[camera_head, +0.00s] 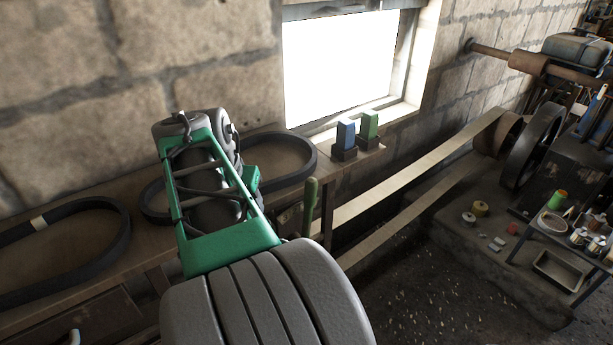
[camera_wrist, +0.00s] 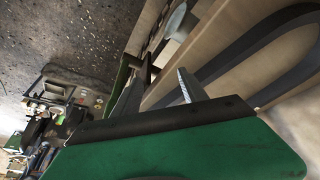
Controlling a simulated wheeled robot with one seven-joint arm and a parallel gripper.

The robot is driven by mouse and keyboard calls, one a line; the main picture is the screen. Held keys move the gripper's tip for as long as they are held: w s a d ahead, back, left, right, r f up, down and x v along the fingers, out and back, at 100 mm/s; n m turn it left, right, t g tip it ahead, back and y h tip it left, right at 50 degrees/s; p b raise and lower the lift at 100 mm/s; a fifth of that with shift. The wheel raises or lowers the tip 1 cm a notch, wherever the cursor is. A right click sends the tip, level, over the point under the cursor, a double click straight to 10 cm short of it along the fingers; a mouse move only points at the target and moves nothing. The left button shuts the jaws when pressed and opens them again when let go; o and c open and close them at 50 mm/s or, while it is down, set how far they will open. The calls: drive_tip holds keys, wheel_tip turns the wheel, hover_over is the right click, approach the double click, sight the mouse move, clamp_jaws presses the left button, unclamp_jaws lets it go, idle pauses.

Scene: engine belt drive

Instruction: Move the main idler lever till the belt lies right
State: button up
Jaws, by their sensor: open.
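A green upright handle (camera_head: 311,194), which looks like the idler lever, stands just right of my arm in the head view. Its lower part is hidden. A pale flat belt (camera_head: 420,155) runs in two strands from a pulley (camera_head: 497,135) at the right toward the left, where my arm and the bench hide its other end. My gripper (camera_wrist: 156,85) is open, with its two grey fingers apart in the wrist view. A green bar (camera_wrist: 122,73), possibly the lever, shows beyond the left finger. I cannot tell whether it is between the fingers. In the head view my arm hides the fingertips.
Dark spare belts (camera_head: 125,235) lie on the bench along the wall. A blue block (camera_head: 346,134) and a green block (camera_head: 369,125) stand by the window. A large dark wheel (camera_head: 532,145) and a small table (camera_head: 553,238) with cans are at the right. The floor between is open.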

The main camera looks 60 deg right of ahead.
sight(311, 192)
drive_tip(key=s+d+r+m, duration=0.1)
drive_tip(key=s+d+m, duration=0.1)
drive_tip(key=s+d, duration=0.1)
drive_tip(key=s+d+r+m+g, duration=0.1)
drive_tip(key=s+d+m, duration=0.1)
drive_tip(key=s+d, duration=0.1)
drive_tip(key=s+d+r+m, duration=0.2)
drive_tip(key=s+d, duration=0.1)
drive_tip(key=d, duration=0.1)
drive_tip(key=shift+s+d+m+g+p, duration=0.3)
drive_tip(key=shift+s+g+p, duration=0.05)
drive_tip(key=shift+g, duration=0.05)
drive_tip(key=x, duration=0.6)
drive_tip(key=shift+d+f, duration=0.35)
drive_tip(key=shift+f, duration=0.3)
clamp_jaws()
